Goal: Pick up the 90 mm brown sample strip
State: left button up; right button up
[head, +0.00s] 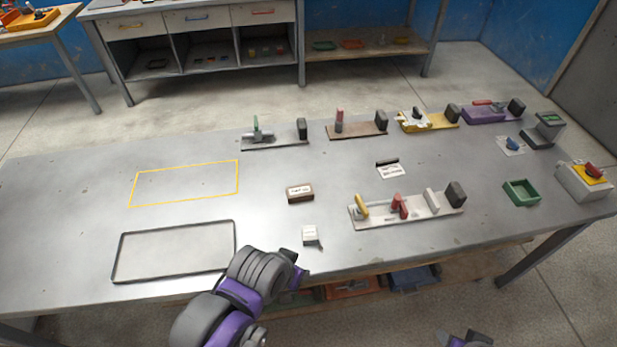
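No strip can be made out for certain as the 90 mm brown one. A short dark strip (387,161) lies on the grey table just behind a white printed card (390,171); its exact colour is too small to tell. My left gripper (297,275) is at the table's front edge, well in front of and left of that strip. It is partly hidden by its own wrist, and its fingers are unclear. My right gripper (464,338) shows only at the bottom edge, off the table; its opening is unclear.
A brown labelled block (300,193) and a white tag (310,235) lie near my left gripper. A pale board with clamps (410,209), a green tray (521,193) and a yellow-topped box (585,181) stand to the right. Clamp boards line the back. The black-framed area (175,250) is bare.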

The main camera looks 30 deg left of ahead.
aim_at(303, 192)
jog(key=i+l, duration=0.55)
jog(key=i, duration=0.2)
jog(key=i+l+u, duration=0.1)
jog(key=u, duration=0.3)
jog(key=i+l+u, duration=0.15)
jog(key=u, duration=0.25)
jog(key=i+l+u, duration=0.1)
jog(key=l+u, duration=0.15)
jog(key=u, duration=0.15)
jog(key=j+u, duration=0.15)
jog(key=u, duration=0.25)
jog(key=j+u, duration=0.15)
jog(key=u, duration=0.2)
jog(key=j+u, duration=0.1)
jog(key=u, duration=0.3)
jog(key=i+j, duration=0.15)
jog(key=j, duration=0.15)
